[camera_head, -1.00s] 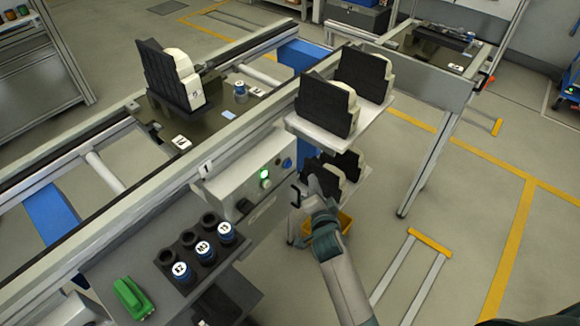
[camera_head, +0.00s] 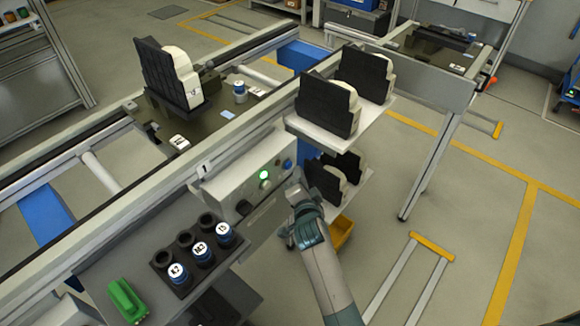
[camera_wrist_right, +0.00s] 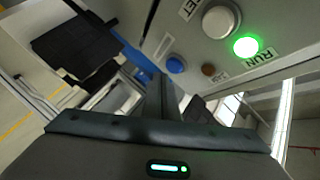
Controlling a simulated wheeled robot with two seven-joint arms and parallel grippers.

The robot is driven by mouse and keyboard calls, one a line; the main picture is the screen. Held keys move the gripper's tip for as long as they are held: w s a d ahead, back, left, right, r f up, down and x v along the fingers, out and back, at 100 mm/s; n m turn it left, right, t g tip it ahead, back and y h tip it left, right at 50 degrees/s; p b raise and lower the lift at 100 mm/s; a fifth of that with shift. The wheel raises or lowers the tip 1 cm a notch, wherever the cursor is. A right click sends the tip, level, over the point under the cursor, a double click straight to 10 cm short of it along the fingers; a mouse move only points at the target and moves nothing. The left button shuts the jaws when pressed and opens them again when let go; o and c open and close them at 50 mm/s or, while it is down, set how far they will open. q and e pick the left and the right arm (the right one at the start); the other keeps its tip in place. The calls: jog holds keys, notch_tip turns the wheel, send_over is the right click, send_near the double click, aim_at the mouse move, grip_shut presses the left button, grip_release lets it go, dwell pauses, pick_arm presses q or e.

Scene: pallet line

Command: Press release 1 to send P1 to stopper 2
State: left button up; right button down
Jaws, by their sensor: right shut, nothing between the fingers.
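The grey control box (camera_head: 240,180) marked 1 is on the near side of the conveyor. It has a lit green lamp (camera_head: 264,175) and a blue button (camera_head: 287,164). In the right wrist view the panel shows the blue button (camera_wrist_right: 176,64), a green RUN lamp (camera_wrist_right: 246,47), a large white button (camera_wrist_right: 220,20) and a small brown button (camera_wrist_right: 208,69). My right gripper (camera_head: 296,180) is shut and empty, just below the blue button; contact cannot be told. A dark pallet (camera_head: 205,122) sits on the conveyor behind the box, carrying a black-and-white part (camera_head: 170,75). My left gripper is out of view.
A shelf (camera_head: 335,137) right of the box holds black-and-white parts, with more below. A yellow bin (camera_head: 342,233) is behind my right arm.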

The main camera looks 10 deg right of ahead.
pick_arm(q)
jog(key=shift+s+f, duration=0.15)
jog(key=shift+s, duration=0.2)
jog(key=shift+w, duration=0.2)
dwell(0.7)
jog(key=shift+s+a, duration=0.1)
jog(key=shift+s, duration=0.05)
pick_arm(e)
jog(key=shift+w, duration=0.1)
dwell(0.4)
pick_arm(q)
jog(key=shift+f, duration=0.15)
pick_arm(e)
jog(key=shift+w+a, duration=0.25)
jog(key=shift+a, duration=0.05)
